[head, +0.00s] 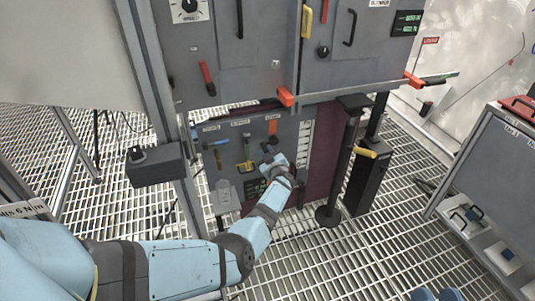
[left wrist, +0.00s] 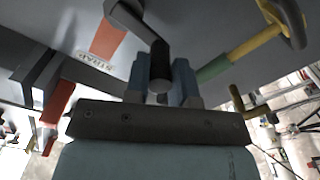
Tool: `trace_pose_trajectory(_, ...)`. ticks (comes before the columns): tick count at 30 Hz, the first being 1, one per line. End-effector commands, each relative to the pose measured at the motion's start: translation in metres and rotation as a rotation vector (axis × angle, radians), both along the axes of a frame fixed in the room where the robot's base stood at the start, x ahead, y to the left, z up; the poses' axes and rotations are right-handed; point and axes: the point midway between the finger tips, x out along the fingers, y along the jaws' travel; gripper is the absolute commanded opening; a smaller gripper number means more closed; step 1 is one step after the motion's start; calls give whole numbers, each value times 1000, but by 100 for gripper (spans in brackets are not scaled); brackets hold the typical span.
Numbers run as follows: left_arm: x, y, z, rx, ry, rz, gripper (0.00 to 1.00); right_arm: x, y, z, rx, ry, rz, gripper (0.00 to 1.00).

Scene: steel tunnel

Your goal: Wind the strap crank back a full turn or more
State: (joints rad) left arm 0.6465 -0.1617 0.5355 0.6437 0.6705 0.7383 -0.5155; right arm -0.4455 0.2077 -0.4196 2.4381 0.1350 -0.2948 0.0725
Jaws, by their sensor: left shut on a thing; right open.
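The strap crank is a dark cranked arm with a black round knob, seen in the left wrist view (left wrist: 160,62). It sits on the grey panel beside an orange strip with a label reading STRAP (left wrist: 92,55). The orange strip also shows in the head view (head: 272,127). My left gripper (head: 276,160) is at the panel below the strip, its blue fingers shut on the crank's knob, one on each side. The crank is mostly hidden behind the gripper in the head view. My right gripper (head: 436,295) shows only as two separated blue fingertips at the bottom edge, open and away from the panel.
A blue handle (head: 216,143) and a yellow handle (head: 246,166) are on the panel left of the crank. A black post (head: 343,165) and a pedestal with a yellow handle (head: 367,154) stand to the right. An orange-tipped latch (head: 285,97) juts out above. Open grating lies in front.

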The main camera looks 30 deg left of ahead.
Motion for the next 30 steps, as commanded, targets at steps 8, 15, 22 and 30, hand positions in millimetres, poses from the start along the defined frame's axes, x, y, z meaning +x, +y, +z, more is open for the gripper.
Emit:
trace_pose_trajectory(8, 0, 0, -1, -8, -8, 0, 0, 2, 0, 3, -3, -10, 1, 43)
trace_pose_trajectory(15, 0, 0, -1, -7, -7, 0, 39, 1, 0, 3, -1, -9, 2, 43)
trace_pose_trajectory(22, 0, 0, -1, -7, -6, 0, 48, -1, 1, 0, 2, 0, 3, 43)
trace_pose_trajectory(30, -1, -1, 0, -7, -6, 0, 48, -2, 1, 2, 7, 2, 0, 43)
